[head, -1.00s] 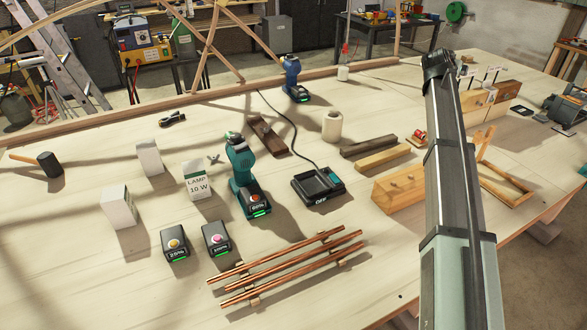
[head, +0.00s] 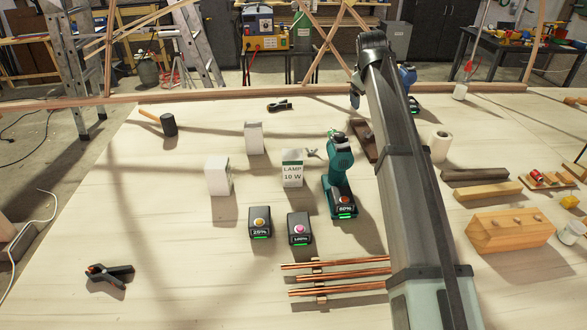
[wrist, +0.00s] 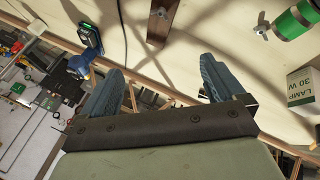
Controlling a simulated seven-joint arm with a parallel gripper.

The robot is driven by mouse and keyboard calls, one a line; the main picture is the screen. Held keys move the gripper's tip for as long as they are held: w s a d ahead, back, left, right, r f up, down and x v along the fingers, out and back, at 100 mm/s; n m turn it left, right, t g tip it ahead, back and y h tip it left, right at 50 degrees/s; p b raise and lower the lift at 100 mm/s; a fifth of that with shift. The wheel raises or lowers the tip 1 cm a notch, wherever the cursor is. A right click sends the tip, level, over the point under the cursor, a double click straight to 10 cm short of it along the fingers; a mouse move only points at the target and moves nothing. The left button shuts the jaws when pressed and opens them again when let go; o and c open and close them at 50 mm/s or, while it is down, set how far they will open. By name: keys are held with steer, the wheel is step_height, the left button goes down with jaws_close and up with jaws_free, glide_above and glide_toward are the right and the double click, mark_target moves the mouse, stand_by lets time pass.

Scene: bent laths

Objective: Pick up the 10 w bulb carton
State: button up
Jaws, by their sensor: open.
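The 10 W bulb carton (head: 292,175) is a small white box with a green band and "LAMP 10 W" on its front.
Two plain-faced white cartons, a nearer one (head: 218,176) and a farther one (head: 254,138), stand left of the 10 W carton. Two battery packs (head: 259,222) (head: 299,229) and copper rods (head: 335,276) lie in front. A dark wood block (head: 364,141) lies behind the drill. The left table is mostly clear.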

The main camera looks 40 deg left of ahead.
steer(key=s+a+f+n+g, duration=0.1)
steer(key=s+a+n+g, duration=0.15)
steer(key=s+a, duration=0.35)
steer(key=s+a+f+n+g, duration=0.1)
steer(key=s+a+n, duration=0.25)
steer(key=s, duration=0.55)
steer(key=n+g+h, duration=0.2)
steer(key=n+g, duration=0.1)
steer(key=n, duration=0.3)
glide_above(292, 154)
steer(key=s, duration=0.1)
steer(key=f, duration=0.2)
step_height(292, 154, down, 8)
steer(key=shift+r, duration=0.1)
steer(key=shift+w+f, duration=0.25)
steer(key=shift+f, duration=1.15)
steer(key=shift+w+f, duration=0.2)
steer(key=shift+f, duration=1.15)
steer(key=c, duration=1.1)
steer(key=shift+o, duration=0.2)
steer(key=shift+r, duration=0.15)
